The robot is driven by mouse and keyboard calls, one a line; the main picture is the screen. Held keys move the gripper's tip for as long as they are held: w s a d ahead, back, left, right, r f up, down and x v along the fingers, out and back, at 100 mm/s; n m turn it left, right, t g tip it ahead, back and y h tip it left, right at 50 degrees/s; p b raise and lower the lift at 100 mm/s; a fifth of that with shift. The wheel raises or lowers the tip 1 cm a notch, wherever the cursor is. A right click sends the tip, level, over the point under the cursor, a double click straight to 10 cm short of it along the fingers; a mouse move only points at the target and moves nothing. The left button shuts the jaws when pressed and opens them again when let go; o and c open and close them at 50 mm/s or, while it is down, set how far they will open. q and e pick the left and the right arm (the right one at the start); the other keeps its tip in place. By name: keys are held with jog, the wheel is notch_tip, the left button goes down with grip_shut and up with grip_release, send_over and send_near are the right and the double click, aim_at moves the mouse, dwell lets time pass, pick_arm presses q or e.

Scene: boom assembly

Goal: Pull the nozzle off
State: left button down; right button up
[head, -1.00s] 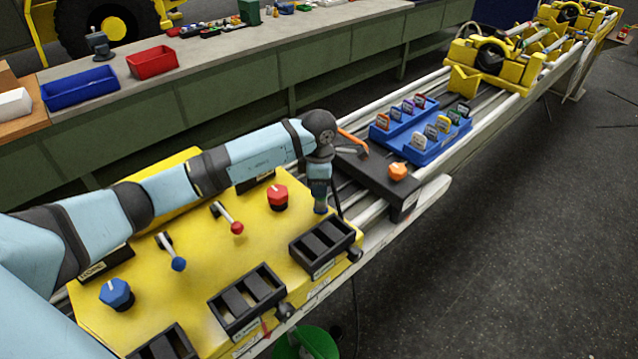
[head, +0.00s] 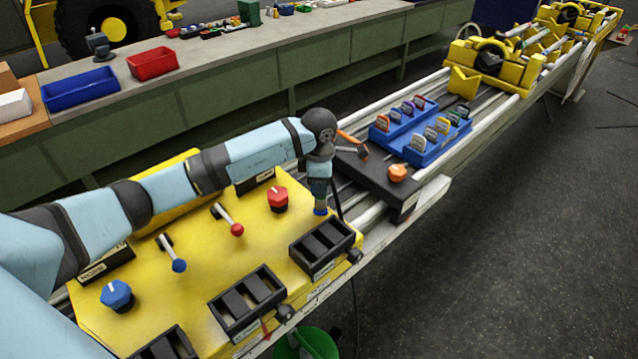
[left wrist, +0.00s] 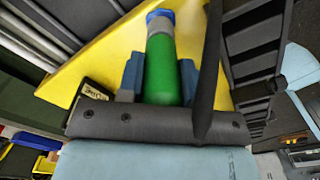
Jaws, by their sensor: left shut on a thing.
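My left gripper (head: 318,187) points down at the right end of the yellow control panel (head: 190,265). In the left wrist view its two blue fingers (left wrist: 160,78) are shut on a green cylinder (left wrist: 162,70), one on each side. The cylinder has a grey collar (left wrist: 158,25) and a blue end (left wrist: 160,14) over the yellow surface. The blue end also shows below the fingers in the head view (head: 320,211). I cannot tell which of these parts is the nozzle, or whether the blue end touches the panel. My right gripper is not in view.
A red knob (head: 278,199), a red-tipped lever (head: 236,229) and black slotted frames (head: 322,246) stand near the gripper. A dark block with an orange knob (head: 397,173) and a blue rack (head: 425,135) lie beyond. A dark cable hangs beside the gripper.

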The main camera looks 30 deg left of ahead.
pick_arm(q)
jog(key=shift+r+p, duration=0.9)
jog(key=shift+r, duration=1.2)
